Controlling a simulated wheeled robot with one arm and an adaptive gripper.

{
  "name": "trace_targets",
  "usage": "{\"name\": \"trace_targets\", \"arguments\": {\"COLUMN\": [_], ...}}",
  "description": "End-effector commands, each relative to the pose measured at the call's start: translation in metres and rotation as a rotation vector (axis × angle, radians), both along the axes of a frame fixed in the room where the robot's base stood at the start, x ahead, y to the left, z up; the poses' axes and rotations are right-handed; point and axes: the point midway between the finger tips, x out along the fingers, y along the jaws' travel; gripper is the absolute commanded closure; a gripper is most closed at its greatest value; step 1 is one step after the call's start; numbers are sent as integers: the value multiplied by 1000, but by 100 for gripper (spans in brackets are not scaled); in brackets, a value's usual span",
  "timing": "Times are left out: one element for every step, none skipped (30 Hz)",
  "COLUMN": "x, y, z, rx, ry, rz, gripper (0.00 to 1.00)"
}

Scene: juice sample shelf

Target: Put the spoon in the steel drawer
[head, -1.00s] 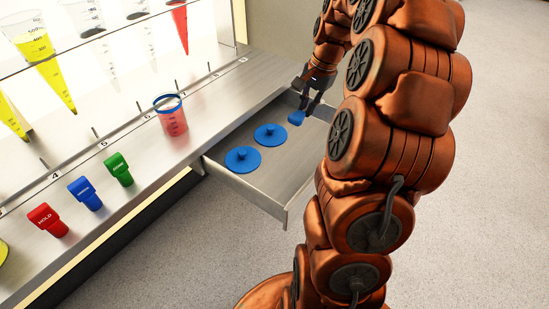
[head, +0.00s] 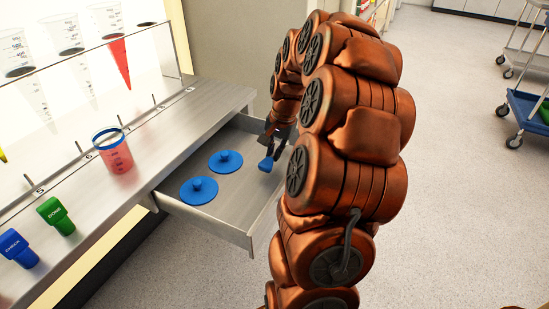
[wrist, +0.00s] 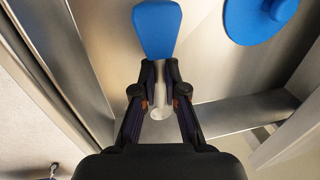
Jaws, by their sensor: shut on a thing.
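The spoon has a blue paddle-shaped end (head: 266,164) and a pale narrow part; its blue end also shows in the wrist view (wrist: 157,28). My gripper (head: 276,143) is shut on the spoon's narrow part, and its fingers show close around it in the wrist view (wrist: 160,78). The steel drawer (head: 236,205) is pulled open under the counter. The spoon is over the right part of the drawer. I cannot tell whether it touches the drawer floor. My arm hides part of the drawer's right side.
Two blue lids with knobs, a near one (head: 199,190) and a far one (head: 225,161), lie in the drawer. A red cup (head: 114,153) stands on the counter (head: 150,150). Green (head: 56,216) and blue (head: 18,248) tags stand at its edge. A blue cart (head: 530,110) is far right.

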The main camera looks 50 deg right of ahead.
Motion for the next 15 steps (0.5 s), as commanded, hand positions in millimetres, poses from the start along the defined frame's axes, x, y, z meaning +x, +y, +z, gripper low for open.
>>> {"name": "trace_targets", "arguments": {"x": [-1, -1, 0, 0, 0, 0, 0, 0, 0, 0, 0, 0, 0, 0, 0], "y": [1, 1, 0, 0, 0, 0, 0, 0, 0, 0, 0, 0, 0, 0, 0], "z": [-10, -14, -18, -20, -21, -22, -21, -21, -21, -21, -21, -21, -21, -22, -22], "rx": [2, 2, 2, 1, 0, -1, -1, -1, -1, -1, -1, -1, -1, -1, -1], "ry": [3, 3, 2, 1, 0, -1, -1, -1, -1, -1, -1, -1, -1, -1, -1], "rz": [1, 1, 0, 0, 0, 0, 0, 0, 0, 0, 0, 0, 0, 0, 0], "gripper": [100, 100, 100, 100, 100, 100, 100, 100, 100, 100, 100, 100, 100, 100, 87]}}
